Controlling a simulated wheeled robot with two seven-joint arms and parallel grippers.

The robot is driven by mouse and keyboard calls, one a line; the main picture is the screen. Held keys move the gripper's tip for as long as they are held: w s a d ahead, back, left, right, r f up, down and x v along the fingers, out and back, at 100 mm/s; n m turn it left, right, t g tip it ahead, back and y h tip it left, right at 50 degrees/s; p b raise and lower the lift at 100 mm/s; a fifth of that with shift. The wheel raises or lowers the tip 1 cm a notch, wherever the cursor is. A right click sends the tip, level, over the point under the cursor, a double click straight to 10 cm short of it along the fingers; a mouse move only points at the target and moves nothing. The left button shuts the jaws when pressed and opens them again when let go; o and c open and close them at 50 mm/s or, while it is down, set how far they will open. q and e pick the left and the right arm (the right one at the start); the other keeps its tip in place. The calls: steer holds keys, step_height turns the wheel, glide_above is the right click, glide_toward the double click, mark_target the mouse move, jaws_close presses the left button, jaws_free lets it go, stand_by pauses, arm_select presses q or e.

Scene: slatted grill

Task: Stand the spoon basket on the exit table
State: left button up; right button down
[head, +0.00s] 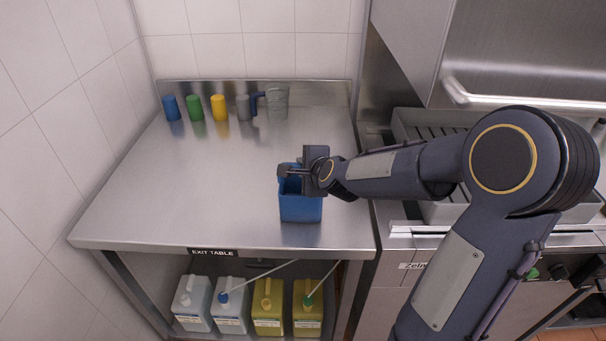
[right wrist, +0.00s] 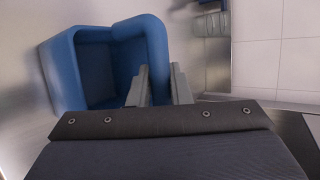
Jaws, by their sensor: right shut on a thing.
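The spoon basket is a blue open-topped box (head: 300,208), upright at the front right of the steel exit table (head: 200,190). My right gripper (head: 291,172) is at its rim. In the right wrist view the two grey fingers (right wrist: 160,86) pinch the wall of the blue basket (right wrist: 62,75), one inside and one outside. The inside of the basket looks empty. Whether its base touches the table or hangs just above it, I cannot tell. My left gripper is not in view.
Several cups (head: 195,107) and a clear jug (head: 277,101) stand along the table's back edge. The middle and left of the table are clear. A slatted grill (head: 440,125) adjoins on the right. Several canisters (head: 268,305) stand on the shelf below.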

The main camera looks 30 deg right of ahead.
steer(key=shift+f, duration=0.1)
steer(key=c, duration=1.8)
jaws_free()
steer(key=shift+f, duration=0.15)
steer(key=o, duration=0.5)
steer(key=shift+c, duration=0.2)
